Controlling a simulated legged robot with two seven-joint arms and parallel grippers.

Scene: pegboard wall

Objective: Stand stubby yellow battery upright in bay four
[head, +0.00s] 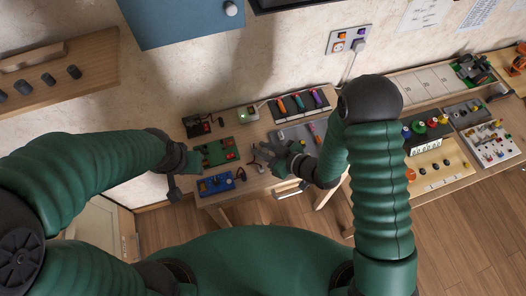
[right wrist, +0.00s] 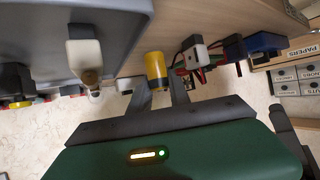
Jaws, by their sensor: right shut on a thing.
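The stubby yellow battery (right wrist: 156,66) shows in the right wrist view as a short yellow cylinder with a darker end. My right gripper (right wrist: 162,88) is shut on it, with a dark finger on each side. In the head view my right gripper (head: 270,156) is over the front of the wooden bench, beside a grey tray (head: 282,134); the battery is too small to make out there. My left gripper (head: 173,188) is at the bench's left edge, and its jaw state is unclear. I cannot tell which compartment is bay four.
A green circuit board (head: 216,152), a blue module (head: 212,186) and a black battery holder (head: 200,124) lie left of my right gripper. A dark rack (head: 299,104) with coloured cylinders stands behind. A second bench with parts (head: 440,160) is at the right.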

